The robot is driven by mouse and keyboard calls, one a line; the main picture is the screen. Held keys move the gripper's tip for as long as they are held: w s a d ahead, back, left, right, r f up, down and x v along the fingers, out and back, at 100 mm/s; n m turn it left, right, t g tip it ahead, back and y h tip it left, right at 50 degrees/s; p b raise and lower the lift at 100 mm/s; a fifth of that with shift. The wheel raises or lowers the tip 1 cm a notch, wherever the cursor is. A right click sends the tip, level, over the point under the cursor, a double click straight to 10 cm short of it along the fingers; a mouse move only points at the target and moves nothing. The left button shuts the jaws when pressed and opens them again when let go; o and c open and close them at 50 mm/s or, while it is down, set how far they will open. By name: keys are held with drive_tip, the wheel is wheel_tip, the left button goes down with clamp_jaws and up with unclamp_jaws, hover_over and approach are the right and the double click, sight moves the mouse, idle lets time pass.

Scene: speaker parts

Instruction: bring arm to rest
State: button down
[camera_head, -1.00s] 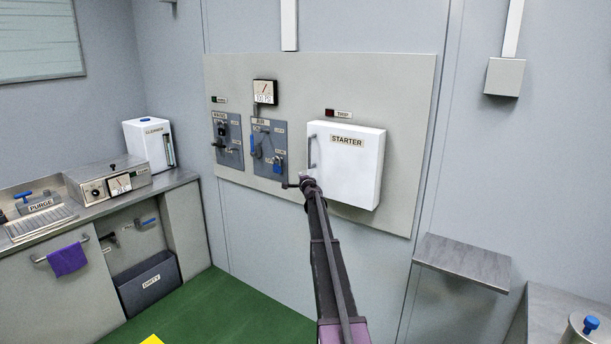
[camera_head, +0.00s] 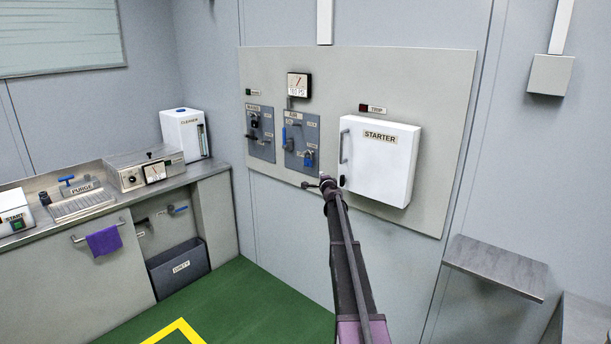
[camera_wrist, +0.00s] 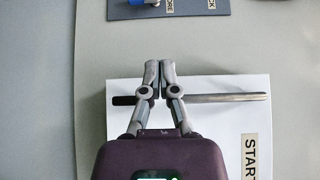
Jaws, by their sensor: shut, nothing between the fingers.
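My arm reaches up from the bottom of the head view, and my gripper (camera_head: 312,185) is at its end, just below and left of the white STARTER box (camera_head: 383,165). In the wrist view my gripper (camera_wrist: 159,70) is shut and empty, its two fingertips close together. The fingers overlap the box's bar handle (camera_wrist: 215,97) in that picture; I cannot tell how far they are from it. The handle also shows in the head view (camera_head: 344,147), clear of my fingers. The box door looks shut.
The wall panel (camera_head: 270,80) carries a gauge (camera_head: 299,86) and two blue-grey valve plates (camera_head: 301,139). A grey shelf (camera_head: 495,266) juts out at the right. A counter (camera_head: 130,200) with equipment runs along the left. The green floor (camera_head: 245,300) between is clear.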

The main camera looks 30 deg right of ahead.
drive_tip(key=s+a+f+n+g+y, duration=0.25)
drive_tip(key=s+a+n, duration=0.25)
drive_tip(key=a, duration=0.7)
drive_tip(key=s+a+f+n+g+y, duration=0.1)
drive_tip(key=s+a+f+n+y, duration=0.3)
drive_tip(key=a, duration=0.8)
drive_tip(key=s+a+f+n+g+y, duration=0.2)
drive_tip(key=s+a+n+y, duration=0.3)
drive_tip(key=a, duration=0.6)
drive_tip(key=s+a+f+n+g+h, duration=0.1)
drive_tip(key=s+a+f+n+g, duration=0.1)
drive_tip(key=s+a, duration=0.35)
drive_tip(key=s+a+f+n+g+h, duration=0.1)
drive_tip(key=s+a+f+g, duration=0.15)
drive_tip(key=s, duration=0.55)
drive_tip(key=s+a+f+n+g, duration=0.2)
drive_tip(key=s+a+f, duration=0.1)
drive_tip(key=s, duration=0.3)
drive_tip(key=s+f+n+g+h, duration=0.2)
drive_tip(key=s+g+h, duration=0.2)
drive_tip(key=s, duration=1.4)
drive_tip(key=shift+a+f+g, duration=0.25)
drive_tip(key=shift+a+g, duration=0.2)
drive_tip(key=shift+g, duration=0.15)
